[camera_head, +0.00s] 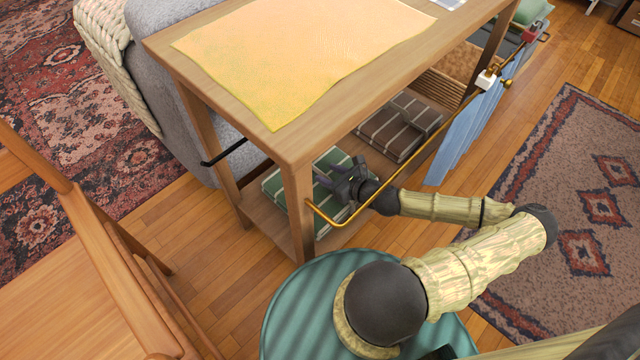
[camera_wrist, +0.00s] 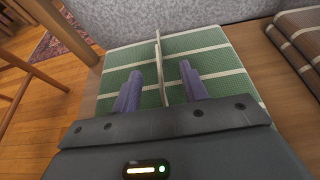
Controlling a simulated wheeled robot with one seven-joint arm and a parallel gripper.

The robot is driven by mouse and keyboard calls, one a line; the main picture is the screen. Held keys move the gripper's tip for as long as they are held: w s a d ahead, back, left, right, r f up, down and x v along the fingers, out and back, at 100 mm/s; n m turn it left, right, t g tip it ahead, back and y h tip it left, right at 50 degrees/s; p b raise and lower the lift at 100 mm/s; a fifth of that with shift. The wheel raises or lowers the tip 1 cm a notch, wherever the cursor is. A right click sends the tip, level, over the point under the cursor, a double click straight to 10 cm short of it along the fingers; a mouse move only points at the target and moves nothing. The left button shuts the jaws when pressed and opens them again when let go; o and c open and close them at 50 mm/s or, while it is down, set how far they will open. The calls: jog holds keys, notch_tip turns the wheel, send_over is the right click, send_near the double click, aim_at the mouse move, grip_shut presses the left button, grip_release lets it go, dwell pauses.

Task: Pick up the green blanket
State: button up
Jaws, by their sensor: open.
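The green blanket (camera_head: 273,185) is folded, with pale stripes, and lies on the lower shelf (camera_head: 262,222) of a wooden console table. It also fills the middle of the wrist view (camera_wrist: 210,62), where an upright fold or edge rises between my fingers. My gripper (camera_head: 338,182) reaches in under the tabletop at the blanket. In the wrist view my gripper (camera_wrist: 160,88) is open, with one purple finger on each side of the raised fold. I cannot tell whether the fingers touch the cloth. Part of the blanket is hidden by the table leg and my gripper.
A brown striped blanket (camera_head: 398,128) lies to the right on the same shelf. A brass rail (camera_head: 418,158) with a blue cloth (camera_head: 468,130) runs along the table's front. The tabletop (camera_head: 285,140) is above; a grey sofa (camera_head: 165,75) stands behind. A wooden chair (camera_head: 110,260) is at left.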

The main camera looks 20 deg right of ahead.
aim_at(321, 173)
jog(key=w+f+b, duration=0.1)
jog(key=w+a+b, duration=0.1)
jog(key=w+f+b, duration=0.1)
jog(key=shift+a+f, duration=0.3)
jog(key=shift+f, duration=0.05)
jog(key=shift+w+a, duration=0.1)
jog(key=shift+w, duration=0.3)
jog(key=shift+c, duration=0.2)
grip_shut()
jog(key=shift+r, duration=0.1)
dwell(0.9)
